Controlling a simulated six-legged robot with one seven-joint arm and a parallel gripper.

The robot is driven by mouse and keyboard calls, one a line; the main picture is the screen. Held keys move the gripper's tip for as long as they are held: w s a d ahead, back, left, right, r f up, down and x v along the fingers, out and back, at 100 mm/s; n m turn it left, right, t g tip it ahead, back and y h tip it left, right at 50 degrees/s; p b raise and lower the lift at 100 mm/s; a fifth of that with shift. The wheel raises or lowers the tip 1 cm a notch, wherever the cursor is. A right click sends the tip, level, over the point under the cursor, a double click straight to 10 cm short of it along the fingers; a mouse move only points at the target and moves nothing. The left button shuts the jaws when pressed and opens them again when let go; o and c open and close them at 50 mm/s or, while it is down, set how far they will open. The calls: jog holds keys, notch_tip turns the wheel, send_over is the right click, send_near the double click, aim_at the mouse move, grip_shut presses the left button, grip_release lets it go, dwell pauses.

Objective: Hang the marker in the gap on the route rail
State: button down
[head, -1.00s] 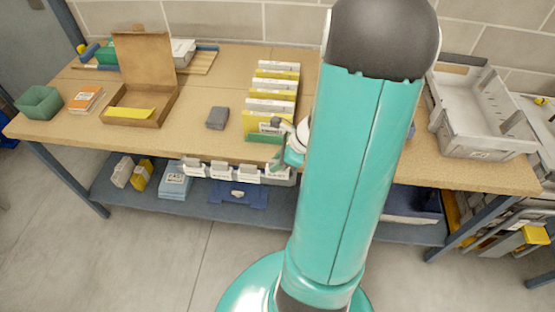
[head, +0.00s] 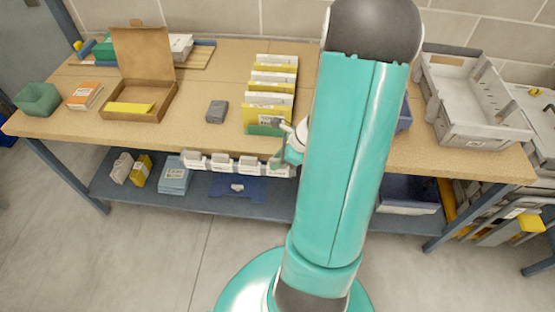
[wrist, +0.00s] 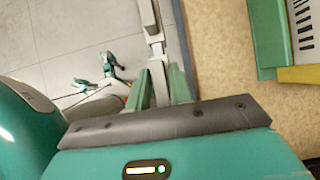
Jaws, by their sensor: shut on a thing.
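The route rail (head: 235,175) runs along the front edge of the bench, and white markers (head: 222,165) hang from it in a row. My gripper (head: 279,160) is at the right part of this row, partly hidden by my arm. In the wrist view its two green fingers (wrist: 160,88) are shut on a narrow pale marker (wrist: 157,76). The rail (wrist: 153,22) runs up from there beside the bench edge. I cannot tell whether the held marker touches or hangs on the rail. My arm hides the rail further right.
A row of white and yellow cards (head: 272,85) stands on the bench just behind my gripper. A grey block (head: 216,111), an open cardboard box (head: 160,104) and a green bin (head: 37,99) are further left. A grey crate (head: 470,130) is at the right. Floor in front is clear.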

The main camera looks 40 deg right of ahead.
jog(key=c, duration=1.2)
grip_release()
jog(key=shift+o, duration=0.2)
jog(key=shift+d, duration=0.1)
jog(key=v, duration=1.3)
jog(key=shift+r, duration=0.35)
jog(key=a+r+n+h, duration=0.1)
jog(key=a+r+n, duration=0.4)
jog(key=a+n, duration=0.4)
jog(key=a+r+n+h, duration=0.1)
jog(key=a+r+n, duration=0.4)
jog(key=a+n, duration=0.5)
jog(key=a+r+n+h, duration=0.2)
jog(key=a+r+n, duration=0.4)
jog(key=a+n, duration=0.3)
jog(key=shift+a, duration=0.6)
